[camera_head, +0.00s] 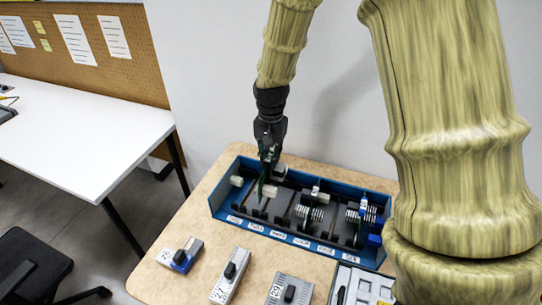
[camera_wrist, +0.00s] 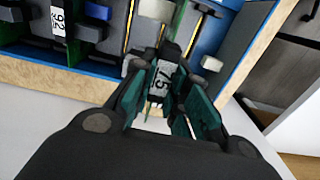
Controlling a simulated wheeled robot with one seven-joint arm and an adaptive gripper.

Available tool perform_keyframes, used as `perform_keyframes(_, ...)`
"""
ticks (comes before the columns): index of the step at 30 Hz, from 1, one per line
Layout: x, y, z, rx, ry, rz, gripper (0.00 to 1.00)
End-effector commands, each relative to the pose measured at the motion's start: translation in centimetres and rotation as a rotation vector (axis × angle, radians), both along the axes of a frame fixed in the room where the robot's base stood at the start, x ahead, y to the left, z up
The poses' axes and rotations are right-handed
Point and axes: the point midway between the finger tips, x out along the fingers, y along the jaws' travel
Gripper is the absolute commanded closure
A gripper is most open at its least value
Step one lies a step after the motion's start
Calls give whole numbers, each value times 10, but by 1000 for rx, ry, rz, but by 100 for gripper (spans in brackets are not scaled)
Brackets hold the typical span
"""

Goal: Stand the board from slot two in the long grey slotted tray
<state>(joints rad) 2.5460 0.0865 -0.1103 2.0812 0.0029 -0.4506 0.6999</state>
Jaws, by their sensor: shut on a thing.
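My gripper (camera_head: 269,152) points down over the left part of the blue rack (camera_head: 222,196), near the labels that seem to read ONE and TWO. It is shut on a thin green board (camera_head: 263,180), which is upright. In the wrist view the fingers (camera_wrist: 172,75) close around a dark part with a white label, 75 (camera_wrist: 160,78), at the board's top. I cannot tell whether the board's lower edge is still in its slot. I cannot make out a long grey slotted tray for certain; a grey-edged tray (camera_head: 343,277) at the front right is partly hidden by my arm.
Other boards with silvery fins (camera_head: 309,213) stand in the rack's right part. Three grey modules with black knobs (camera_head: 181,257) lie along the tan table's front. A white desk (camera_head: 85,130) stands at left; a wall is behind the rack.

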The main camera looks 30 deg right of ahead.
Motion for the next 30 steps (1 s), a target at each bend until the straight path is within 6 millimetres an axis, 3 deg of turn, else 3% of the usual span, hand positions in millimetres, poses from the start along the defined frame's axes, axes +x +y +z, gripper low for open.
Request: perform_keyframes(30, 0, 0, -12, 0, 0, 0, 100)
